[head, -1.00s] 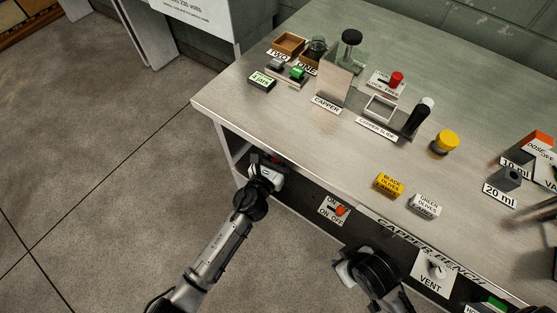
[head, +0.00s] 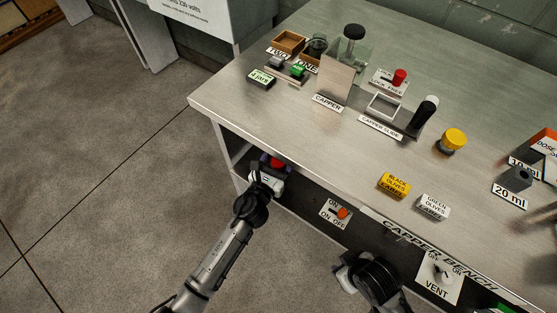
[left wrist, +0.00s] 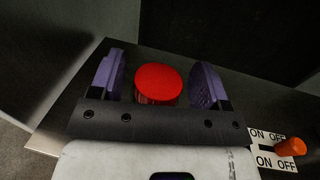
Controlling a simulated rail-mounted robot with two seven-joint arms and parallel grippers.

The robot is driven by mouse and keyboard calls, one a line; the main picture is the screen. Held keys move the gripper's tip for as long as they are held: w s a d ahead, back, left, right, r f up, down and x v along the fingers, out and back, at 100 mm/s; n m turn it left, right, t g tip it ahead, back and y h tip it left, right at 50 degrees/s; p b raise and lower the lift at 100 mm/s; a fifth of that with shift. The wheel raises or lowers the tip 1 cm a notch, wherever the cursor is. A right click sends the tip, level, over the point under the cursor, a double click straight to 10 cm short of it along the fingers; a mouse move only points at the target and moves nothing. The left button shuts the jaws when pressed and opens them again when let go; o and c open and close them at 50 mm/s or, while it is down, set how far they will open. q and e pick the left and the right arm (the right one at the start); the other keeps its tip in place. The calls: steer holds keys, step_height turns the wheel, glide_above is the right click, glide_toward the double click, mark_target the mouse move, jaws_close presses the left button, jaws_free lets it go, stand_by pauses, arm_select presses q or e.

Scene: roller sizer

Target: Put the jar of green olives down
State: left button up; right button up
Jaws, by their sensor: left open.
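A jar with a round red lid (left wrist: 160,84) stands in the shelf space under the front of the bench. Its lid also shows in the head view (head: 277,162); its contents are hidden, so I cannot tell the olives' colour. My left gripper (left wrist: 158,80) is open, with one purple finger on each side of the lid and a gap visible on both sides. In the head view the left gripper (head: 271,172) is at the bench's front opening. My right gripper (head: 352,275) is low in front of the bench, its fingers not clear.
The shelf (left wrist: 75,100) is dark around the jar. An orange on/off switch (head: 342,212) sits right of the left gripper.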

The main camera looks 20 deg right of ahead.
arm_select(q)
steer(key=shift+r, duration=0.25)
steer(key=p+v, duration=0.4)
steer(key=v, duration=0.8)
steer(key=shift+p, duration=0.35)
